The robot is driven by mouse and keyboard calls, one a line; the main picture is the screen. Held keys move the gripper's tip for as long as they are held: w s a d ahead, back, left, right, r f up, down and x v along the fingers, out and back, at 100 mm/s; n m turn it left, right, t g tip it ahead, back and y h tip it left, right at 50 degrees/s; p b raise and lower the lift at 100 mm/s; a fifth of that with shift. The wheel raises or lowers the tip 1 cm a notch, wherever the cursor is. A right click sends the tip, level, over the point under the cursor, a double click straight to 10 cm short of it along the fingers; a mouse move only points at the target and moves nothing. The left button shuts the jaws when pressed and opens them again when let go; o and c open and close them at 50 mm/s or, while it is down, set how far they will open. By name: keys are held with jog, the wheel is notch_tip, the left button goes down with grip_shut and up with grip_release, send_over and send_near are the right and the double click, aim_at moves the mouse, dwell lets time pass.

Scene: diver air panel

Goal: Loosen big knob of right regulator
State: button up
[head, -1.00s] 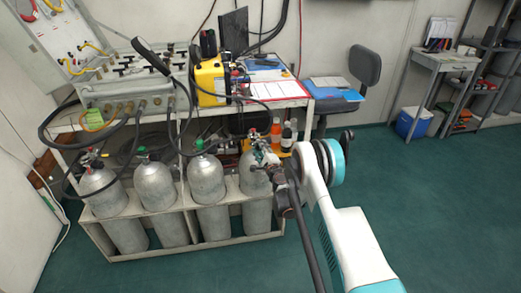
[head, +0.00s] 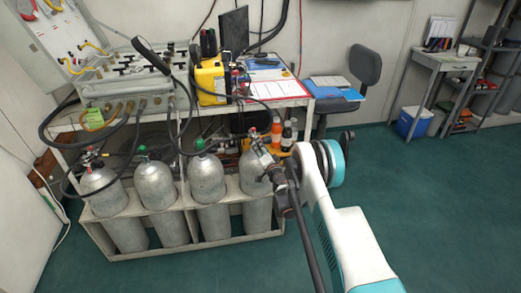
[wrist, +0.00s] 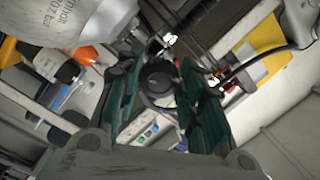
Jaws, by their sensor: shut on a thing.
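In the wrist view, the big knob (wrist: 157,84) is a round dark knob between the two green-padded fingers of my gripper (wrist: 160,92). The fingers are shut on it from both sides. The side of the cylinder (wrist: 62,25) shows at the upper left of that view. The left regulator (head: 93,156) sits on the leftmost cylinder (head: 100,190).
Other cylinders (head: 155,184) stand in the low rack (head: 190,248). Above and behind are the bench with the air panel (head: 125,85), a yellow case (head: 209,80) and black hoses. Bottles (head: 276,132) stand behind the gripper.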

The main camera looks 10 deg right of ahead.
jog(key=n, duration=0.8)
jog(key=shift+d+f, duration=0.1)
jog(key=n, duration=0.7)
jog(key=shift+d+n, duration=0.2)
jog(key=shift+n, duration=0.1)
jog(key=n, duration=0.6)
jog(key=shift+d, duration=0.1)
jog(key=n, duration=0.6)
jog(key=shift+n, duration=0.3)
jog(key=shift+r, duration=0.2)
jog(key=o, duration=1)
jog(key=shift+w, duration=0.1)
jog(key=shift+o, duration=0.2)
